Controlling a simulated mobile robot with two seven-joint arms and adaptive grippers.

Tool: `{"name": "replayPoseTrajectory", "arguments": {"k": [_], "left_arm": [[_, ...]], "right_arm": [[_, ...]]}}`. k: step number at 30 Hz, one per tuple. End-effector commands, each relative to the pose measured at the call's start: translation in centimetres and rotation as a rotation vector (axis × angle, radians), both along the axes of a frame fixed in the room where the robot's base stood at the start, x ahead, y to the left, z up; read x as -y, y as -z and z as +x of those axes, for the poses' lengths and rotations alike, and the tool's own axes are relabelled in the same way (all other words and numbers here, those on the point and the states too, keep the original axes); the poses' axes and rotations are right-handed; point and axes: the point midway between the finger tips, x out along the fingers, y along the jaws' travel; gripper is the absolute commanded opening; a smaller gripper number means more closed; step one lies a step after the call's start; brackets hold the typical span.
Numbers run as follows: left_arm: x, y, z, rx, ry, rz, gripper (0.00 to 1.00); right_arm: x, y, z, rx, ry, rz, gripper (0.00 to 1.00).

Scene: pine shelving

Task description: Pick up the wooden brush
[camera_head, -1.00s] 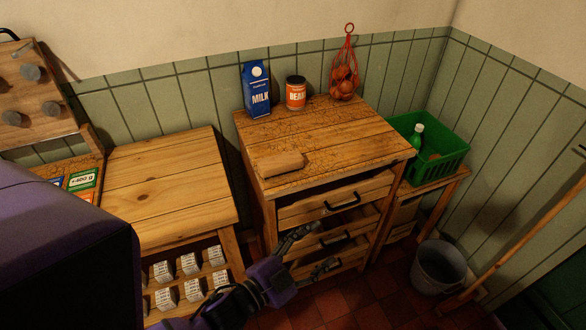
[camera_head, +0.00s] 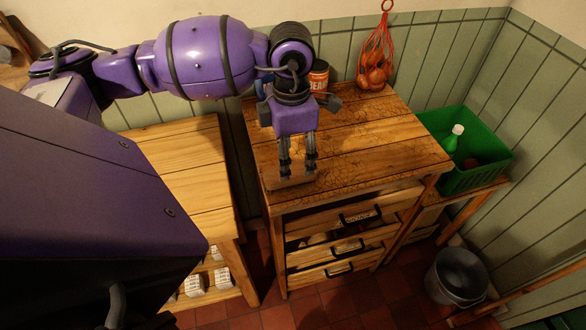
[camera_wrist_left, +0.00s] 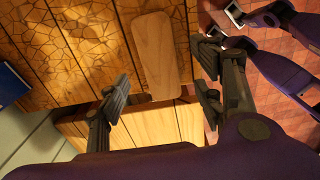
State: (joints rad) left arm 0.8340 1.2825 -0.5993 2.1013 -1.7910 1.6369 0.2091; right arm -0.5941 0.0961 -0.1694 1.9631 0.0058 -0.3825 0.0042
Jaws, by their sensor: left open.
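The wooden brush (camera_head: 292,183) lies at the front left of the cabinet's worn top (camera_head: 385,150). It is a plain pale wooden block, and no bristles can be made out. My left gripper (camera_head: 298,170) comes down over the brush from above, fingers pointing down and spread apart. It also shows in the left wrist view (camera_wrist_left: 163,90), with one finger on either side of the brush. Whether the fingers touch it cannot be told. My right gripper is not visible.
A bean can (camera_head: 318,78) and a red net bag (camera_head: 376,65) stand at the back of the top. The milk carton is mostly hidden behind my gripper. A green crate (camera_head: 485,178) stands to the right, a bucket (camera_head: 455,280) on the floor. The top's right side is clear.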

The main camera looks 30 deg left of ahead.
Motion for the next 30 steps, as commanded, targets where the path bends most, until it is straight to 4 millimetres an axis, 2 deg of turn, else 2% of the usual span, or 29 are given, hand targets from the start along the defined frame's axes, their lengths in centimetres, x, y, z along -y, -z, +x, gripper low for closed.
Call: {"name": "replayPoseTrajectory", "arguments": {"k": [12,21,30], "left_arm": [[-0.1,5.5,-0.1,-0.002,0.0,-0.005,0.61],[-0.1,6.2,-0.1,-0.001,0.001,-0.006,0.61],[-0.1,6.2,-0.1,-0.001,0.001,-0.006,0.23]], "right_arm": [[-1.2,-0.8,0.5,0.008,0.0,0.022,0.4],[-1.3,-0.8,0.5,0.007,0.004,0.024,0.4],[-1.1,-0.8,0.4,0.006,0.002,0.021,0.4]]}}
